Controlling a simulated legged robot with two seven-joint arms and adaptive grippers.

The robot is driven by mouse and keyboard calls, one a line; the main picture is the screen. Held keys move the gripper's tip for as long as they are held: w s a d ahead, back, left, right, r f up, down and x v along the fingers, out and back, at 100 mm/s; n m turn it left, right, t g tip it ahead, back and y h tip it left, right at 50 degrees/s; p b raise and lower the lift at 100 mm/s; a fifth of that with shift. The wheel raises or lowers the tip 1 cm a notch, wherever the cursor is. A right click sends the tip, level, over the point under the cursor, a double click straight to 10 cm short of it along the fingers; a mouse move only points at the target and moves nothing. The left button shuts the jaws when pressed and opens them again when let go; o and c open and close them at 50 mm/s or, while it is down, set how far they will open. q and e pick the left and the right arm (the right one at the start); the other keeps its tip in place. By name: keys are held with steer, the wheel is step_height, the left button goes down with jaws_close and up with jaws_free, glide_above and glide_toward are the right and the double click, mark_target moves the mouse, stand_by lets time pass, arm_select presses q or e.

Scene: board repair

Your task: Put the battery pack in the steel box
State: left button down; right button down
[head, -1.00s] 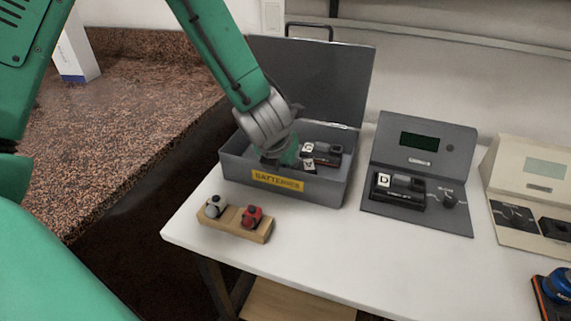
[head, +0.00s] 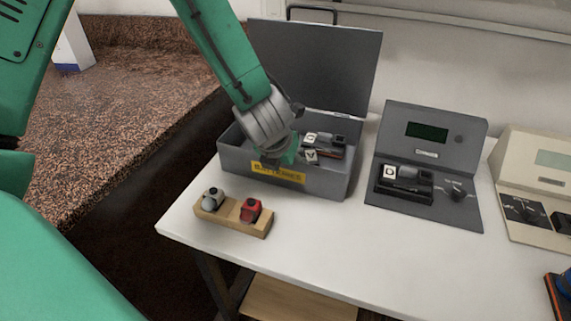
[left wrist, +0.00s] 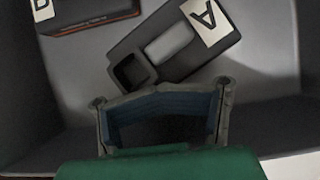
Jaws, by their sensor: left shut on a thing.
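The open steel box (head: 325,183) stands on the white table, with a yellow BATTERIES label on its front. My left gripper (head: 280,158) reaches down into its left part. In the left wrist view, my gripper (left wrist: 160,100) is at the end of a dark battery pack marked A (left wrist: 170,50), which lies tilted inside the box. The gripper is shut on this pack, but the contact is largely hidden. Pack A's label also shows in the head view (head: 311,157). Another dark and orange pack (head: 325,142) lies behind it, and shows in the left wrist view (left wrist: 90,12).
A wooden block (head: 232,217) with a grey and a red knob stands before the box. A grey device (head: 425,165) holding a pack (head: 404,183) stands to the right, with a beige device (head: 535,180) beyond. The front middle of the table is clear.

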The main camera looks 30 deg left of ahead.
arm_select(q)
steer(key=shift+s+f, duration=0.4)
steer(key=shift+f, duration=0.1)
steer(key=shift+c, duration=2.3)
jaws_free()
steer(key=shift+d+r, duration=0.1)
steer(key=shift+r, duration=0.3)
steer(key=v, duration=1.1)
steer(key=shift+r, duration=0.45)
steer(key=shift+w, duration=0.15)
